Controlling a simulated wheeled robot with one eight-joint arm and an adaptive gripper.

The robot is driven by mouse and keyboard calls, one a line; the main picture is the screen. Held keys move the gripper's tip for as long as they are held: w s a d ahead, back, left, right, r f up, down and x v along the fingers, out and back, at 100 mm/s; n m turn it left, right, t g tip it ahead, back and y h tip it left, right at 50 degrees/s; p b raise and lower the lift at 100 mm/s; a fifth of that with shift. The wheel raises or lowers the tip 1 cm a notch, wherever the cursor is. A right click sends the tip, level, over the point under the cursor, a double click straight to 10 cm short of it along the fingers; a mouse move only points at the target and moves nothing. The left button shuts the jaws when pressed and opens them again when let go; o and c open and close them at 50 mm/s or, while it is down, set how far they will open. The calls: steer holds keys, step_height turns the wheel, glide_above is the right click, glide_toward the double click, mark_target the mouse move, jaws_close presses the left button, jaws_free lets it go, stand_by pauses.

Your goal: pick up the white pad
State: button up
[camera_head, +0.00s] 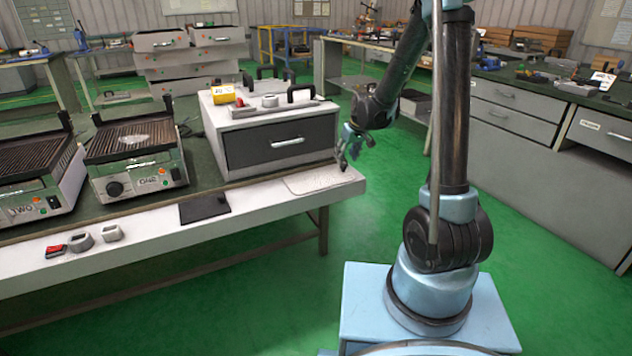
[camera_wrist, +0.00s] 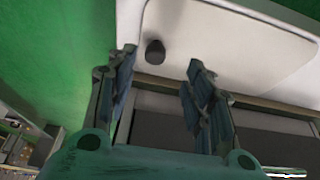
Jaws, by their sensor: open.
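The white pad (camera_head: 312,183) lies flat on the right front corner of the workbench, in front of a grey drawer box. In the wrist view the pad (camera_wrist: 235,42) is a pale sheet with rounded corners, with a small dark knob (camera_wrist: 155,52) near one edge. My gripper (camera_head: 352,156) is above the right end of the pad, pointing down. In the wrist view its two fingers (camera_wrist: 162,62) are apart, with the knob between the tips in the picture. It is empty. I cannot tell how far the tips are from the pad.
The drawer box (camera_head: 265,130) stands just behind the pad. A dark pad (camera_head: 204,208) lies to the left on the bench. Two grills marked ONE (camera_head: 135,160) and TWO (camera_head: 35,180) stand further left. Green floor (camera_head: 375,220) is clear right of the bench.

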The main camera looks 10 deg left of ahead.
mark_target(344, 165)
steer(key=shift+w+d+x, duration=0.1)
steer(key=shift+d+x, duration=0.05)
steer(key=shift+x, duration=1.45)
steer(key=shift+w+d+x, duration=0.1)
steer(key=shift+x, duration=1.55)
steer(key=shift+c, duration=0.4)
jaws_close()
